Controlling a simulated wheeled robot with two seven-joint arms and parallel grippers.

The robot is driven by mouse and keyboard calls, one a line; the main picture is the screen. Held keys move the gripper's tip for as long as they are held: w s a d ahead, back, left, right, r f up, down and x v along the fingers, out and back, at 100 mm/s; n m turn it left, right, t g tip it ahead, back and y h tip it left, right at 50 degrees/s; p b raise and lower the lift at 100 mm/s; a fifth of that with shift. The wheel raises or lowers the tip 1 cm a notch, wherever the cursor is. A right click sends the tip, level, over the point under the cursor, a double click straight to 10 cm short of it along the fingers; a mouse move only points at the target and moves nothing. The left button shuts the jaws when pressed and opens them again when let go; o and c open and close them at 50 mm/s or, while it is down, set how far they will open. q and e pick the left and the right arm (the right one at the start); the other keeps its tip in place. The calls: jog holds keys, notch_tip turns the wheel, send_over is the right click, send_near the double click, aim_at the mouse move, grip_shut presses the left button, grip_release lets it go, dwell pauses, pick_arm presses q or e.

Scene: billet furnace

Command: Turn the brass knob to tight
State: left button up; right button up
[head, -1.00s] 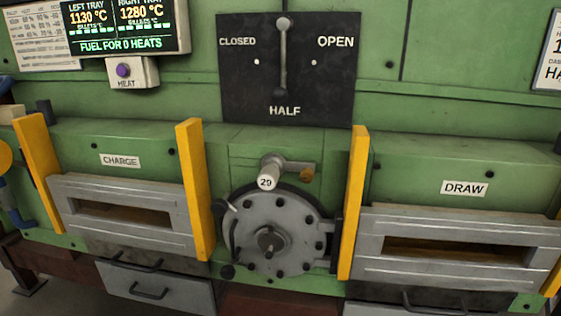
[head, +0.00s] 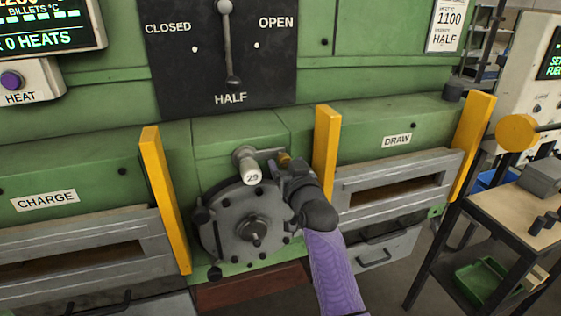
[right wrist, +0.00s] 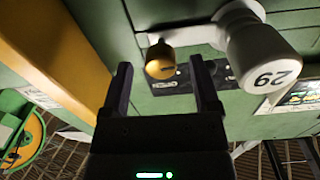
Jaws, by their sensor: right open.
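The small brass knob (head: 285,159) sits at the end of a grey side fitting, just right of the white cylinder marked 29 (head: 251,173). My right gripper (head: 293,172) comes from the lower right and is right at the knob, partly covering it in the head view. In the right wrist view the brass knob (right wrist: 160,60) lies between and just beyond the two open fingertips (right wrist: 158,72), with a gap visible on each side. I cannot tell whether it is touched. A dark line marks the knob's face. My left gripper is not in view.
A round bolted grey cover (head: 243,225) is below the knob. A yellow post (head: 326,155) stands close to the right of my gripper, another (head: 165,200) to the left. The black lever panel (head: 190,50) is above. A side table (head: 515,210) stands at the right.

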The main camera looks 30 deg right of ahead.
jog(key=shift+x, duration=1.4)
grip_shut()
